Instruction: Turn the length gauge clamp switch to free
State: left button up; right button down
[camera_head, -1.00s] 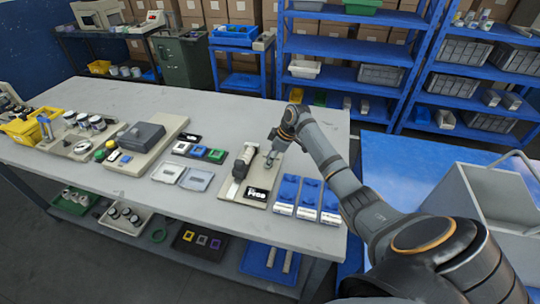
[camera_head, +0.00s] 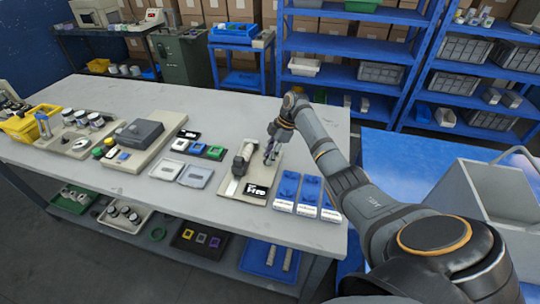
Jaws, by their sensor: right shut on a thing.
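The length gauge is a beige board (camera_head: 230,189) on the grey table, with an upright-leaning grey and dark cylindrical part (camera_head: 244,158) on it. A black label (camera_head: 256,190) with white lettering, seeming to read "Free", lies at its front. My right gripper (camera_head: 269,158) reaches down over the board's right side, just right of the cylindrical part. It is shut on the clamp switch, which is mostly hidden by the fingers. My left gripper is out of view.
Blue blocks with white labels (camera_head: 308,190) stand close to the right of the board. Grey flat plates (camera_head: 195,175) and small coloured squares lie to its left. A dark grey box on a beige base (camera_head: 115,161) is farther left. The table front is clear.

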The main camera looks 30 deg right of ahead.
dwell(0.3)
jog(key=c, duration=1)
grip_release()
jog(key=v, duration=1.2)
jog(key=shift+a, duration=0.1)
